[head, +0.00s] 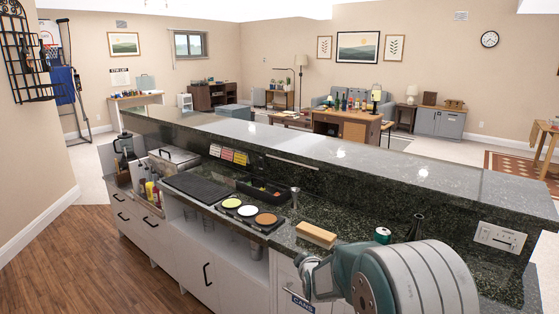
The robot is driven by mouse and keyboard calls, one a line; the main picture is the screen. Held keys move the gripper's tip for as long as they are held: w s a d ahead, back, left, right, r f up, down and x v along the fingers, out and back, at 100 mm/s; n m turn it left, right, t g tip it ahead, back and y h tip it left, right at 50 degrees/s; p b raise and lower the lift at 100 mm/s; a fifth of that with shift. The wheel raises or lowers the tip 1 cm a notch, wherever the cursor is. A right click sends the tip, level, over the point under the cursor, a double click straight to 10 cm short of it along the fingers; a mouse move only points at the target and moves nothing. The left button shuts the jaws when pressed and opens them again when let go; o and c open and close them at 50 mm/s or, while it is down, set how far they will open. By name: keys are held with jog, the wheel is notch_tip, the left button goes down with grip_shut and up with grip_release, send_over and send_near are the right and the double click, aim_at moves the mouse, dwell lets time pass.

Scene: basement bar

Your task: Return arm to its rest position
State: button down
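Part of my arm (415,280) shows at the lower right, close to the camera. It has a large white banded section, a teal joint and smaller grey parts to the left. It appears in front of the bar's work counter and hides part of the counter and the cabinet front. I see no fingertips, so my gripper is not in view. I cannot tell whether the arm touches anything.
The dark stone bar (340,160) runs across the view. Its lower counter holds a wooden brush (316,235), a tray with three round dishes (249,210) and a dark mat (206,187). Wood floor (95,250) is clear at the left.

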jog(key=s+d+r+m+g, duration=0.2)
jog(key=s+d+r+m, duration=0.1)
jog(key=s+r, duration=0.6)
jog(key=s+d+r+m+g, duration=0.1)
jog(key=s+m+g, duration=0.1)
jog(key=s, duration=0.8)
jog(key=s+d+r+m+g+h, duration=0.1)
jog(key=s+d+m+g, duration=0.1)
jog(key=s, duration=0.9)
jog(key=s+d+r+m+g, duration=0.1)
jog(key=s+m, duration=0.3)
jog(key=s, duration=0.6)
jog(key=shift+s+d+m+g, duration=0.3)
jog(key=shift+s+d+g, duration=0.1)
jog(key=shift+d, duration=0.3)
